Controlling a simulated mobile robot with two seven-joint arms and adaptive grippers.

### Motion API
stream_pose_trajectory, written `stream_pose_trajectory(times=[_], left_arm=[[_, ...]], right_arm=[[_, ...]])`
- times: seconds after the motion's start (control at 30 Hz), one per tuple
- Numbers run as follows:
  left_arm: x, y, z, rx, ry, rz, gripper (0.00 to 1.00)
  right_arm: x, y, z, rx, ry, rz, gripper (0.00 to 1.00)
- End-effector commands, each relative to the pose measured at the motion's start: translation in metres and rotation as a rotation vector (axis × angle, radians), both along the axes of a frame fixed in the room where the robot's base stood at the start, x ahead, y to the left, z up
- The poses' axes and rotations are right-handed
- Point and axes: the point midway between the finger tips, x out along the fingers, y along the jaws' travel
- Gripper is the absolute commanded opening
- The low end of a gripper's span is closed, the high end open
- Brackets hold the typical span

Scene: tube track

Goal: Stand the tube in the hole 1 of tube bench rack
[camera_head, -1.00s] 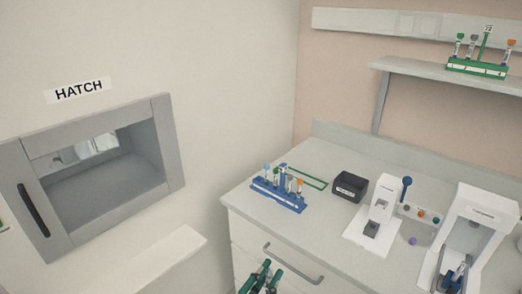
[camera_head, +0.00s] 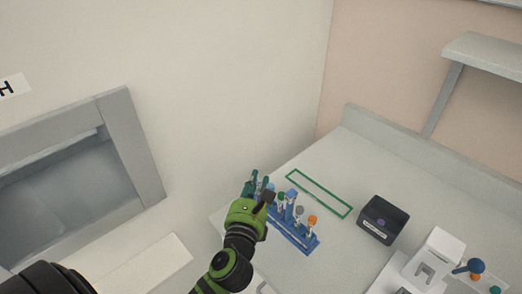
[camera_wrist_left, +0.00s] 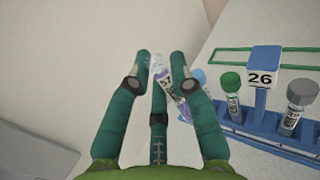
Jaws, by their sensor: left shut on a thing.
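My left gripper (camera_head: 260,184) is at the left end of the blue tube bench rack (camera_head: 304,245) on the counter. In the left wrist view its green fingers (camera_wrist_left: 163,75) are shut on a clear tube (camera_wrist_left: 176,88) with a printed label. The tube looks tilted between the fingertips, and its lower part is partly hidden by a finger. A light blue rounded shape shows just behind it; I cannot tell whose it is. The rack also shows in the wrist view (camera_wrist_left: 262,135), with a sign reading 26 (camera_wrist_left: 263,80). My right gripper is not in view.
The rack holds a green-capped tube (camera_wrist_left: 231,95), a grey-capped tube (camera_wrist_left: 297,107) and an orange-capped tube (camera_head: 311,226). A green outline (camera_head: 335,204) lies behind it. A dark box (camera_head: 383,220) and a white device (camera_head: 436,258) stand to the right. The wall hatch (camera_head: 140,150) is left.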

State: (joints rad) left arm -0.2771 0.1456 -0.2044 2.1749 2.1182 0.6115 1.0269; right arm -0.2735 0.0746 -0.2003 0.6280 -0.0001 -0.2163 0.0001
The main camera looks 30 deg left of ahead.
Motion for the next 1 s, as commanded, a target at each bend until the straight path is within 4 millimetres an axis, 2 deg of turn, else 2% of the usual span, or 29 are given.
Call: stream_pose_trajectory(times=[0.03,0.1,0.3,0.57,0.8,1.0], left_arm=[[0.015,0.008,0.008,-0.006,-0.003,0.044,0.07],[0.031,0.016,0.01,-0.006,-0.001,0.091,0.07],[0.057,0.027,0.012,-0.001,0.002,0.163,0.07],[0.06,0.029,0.003,0.002,0.002,0.173,0.07],[0.06,0.028,-0.016,0.003,0.001,0.172,0.07],[0.06,0.028,-0.032,0.002,0.001,0.171,0.07]], right_arm=[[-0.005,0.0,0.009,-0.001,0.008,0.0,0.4],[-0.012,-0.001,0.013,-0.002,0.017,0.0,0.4],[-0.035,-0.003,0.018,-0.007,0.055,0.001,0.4],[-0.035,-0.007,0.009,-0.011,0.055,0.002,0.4],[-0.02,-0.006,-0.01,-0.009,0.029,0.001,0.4],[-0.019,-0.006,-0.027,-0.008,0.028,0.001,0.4]])
